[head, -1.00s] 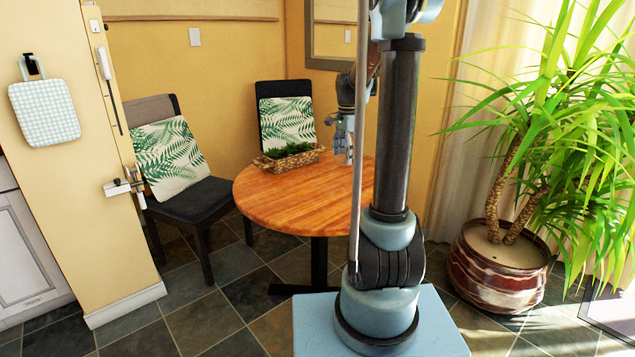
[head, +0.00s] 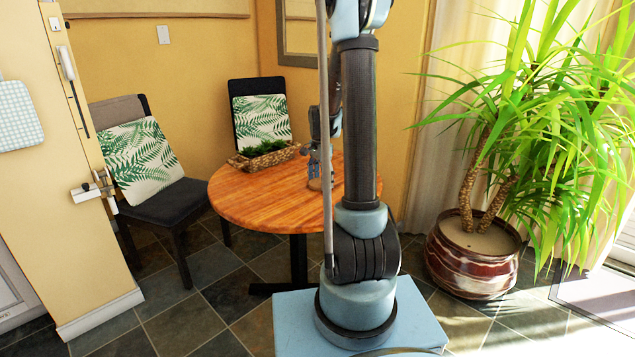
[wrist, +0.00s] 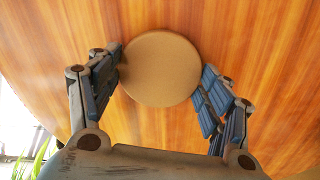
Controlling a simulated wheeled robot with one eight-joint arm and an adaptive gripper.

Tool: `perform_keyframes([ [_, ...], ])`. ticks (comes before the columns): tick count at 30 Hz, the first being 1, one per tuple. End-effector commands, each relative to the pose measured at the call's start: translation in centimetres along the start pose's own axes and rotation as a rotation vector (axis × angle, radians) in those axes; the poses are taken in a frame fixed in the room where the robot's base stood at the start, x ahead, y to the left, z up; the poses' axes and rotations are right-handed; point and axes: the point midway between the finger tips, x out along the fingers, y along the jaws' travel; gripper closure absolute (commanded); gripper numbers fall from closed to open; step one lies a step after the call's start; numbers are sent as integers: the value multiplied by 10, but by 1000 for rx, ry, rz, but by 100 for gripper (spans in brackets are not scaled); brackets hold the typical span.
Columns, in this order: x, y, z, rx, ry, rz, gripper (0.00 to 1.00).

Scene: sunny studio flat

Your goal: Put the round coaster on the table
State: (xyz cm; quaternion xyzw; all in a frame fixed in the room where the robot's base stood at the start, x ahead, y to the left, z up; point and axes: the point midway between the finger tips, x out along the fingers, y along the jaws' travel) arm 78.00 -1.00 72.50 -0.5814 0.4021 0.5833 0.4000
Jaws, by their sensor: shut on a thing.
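The round coaster (wrist: 161,69) is a plain tan disc. In the wrist view it sits between the two fingers of my gripper (wrist: 160,82), which is shut on it by its edges. Behind it is the orange-brown wood of the table (wrist: 250,40). In the head view the round table (head: 250,197) stands ahead, and my gripper (head: 315,167) points down low over its right part, partly hidden by my arm. I cannot tell whether the coaster touches the tabletop.
A woven planter with greenery (head: 264,157) stands on the table's far side, left of my gripper. Two chairs with leaf-print cushions (head: 150,158) stand behind and left. A large potted plant (head: 473,255) is on the right. The table's front left is clear.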

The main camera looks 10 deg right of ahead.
Motion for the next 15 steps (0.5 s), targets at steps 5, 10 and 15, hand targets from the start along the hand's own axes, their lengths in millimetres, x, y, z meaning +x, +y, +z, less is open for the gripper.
perform_keyframes([
  [5,3,0,0,0,0,0,52],
  [10,3,0,0,0,0,0,52],
  [15,4,0,0,-1,0,0,8],
])
